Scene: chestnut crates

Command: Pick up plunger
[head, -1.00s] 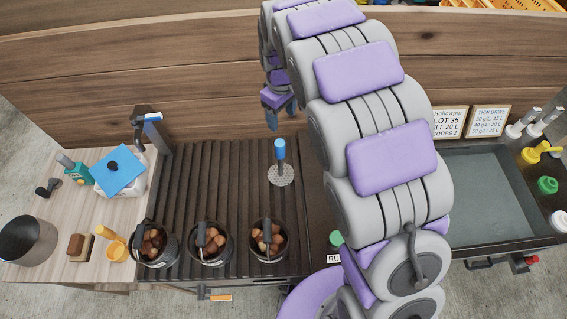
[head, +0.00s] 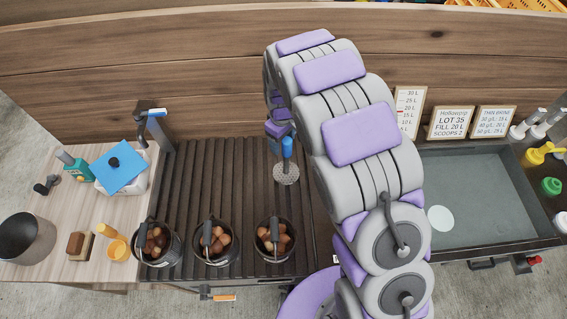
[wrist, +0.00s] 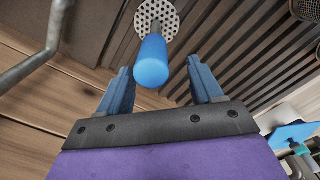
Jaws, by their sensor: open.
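The plunger has a blue handle (head: 287,147) and a round, perforated metal disc (head: 286,173). It stands upright on the dark slatted rack. In the wrist view its blue handle (wrist: 151,62) points toward the camera, with the perforated disc (wrist: 150,14) beyond it. My gripper (wrist: 162,80) is open, with one blue finger on each side of the handle's line. The handle's end lies between the fingertips or just past them, with gaps on both sides. In the head view my gripper (head: 275,140) is beside the handle and partly hidden by my arm.
Several dark pots of chestnuts, such as one (head: 276,257), stand along the front of the slatted rack (head: 235,175). A tap (head: 152,125) rises at the rack's left back. A wooden wall (head: 200,60) stands behind. A water basin (head: 470,190) is on the right.

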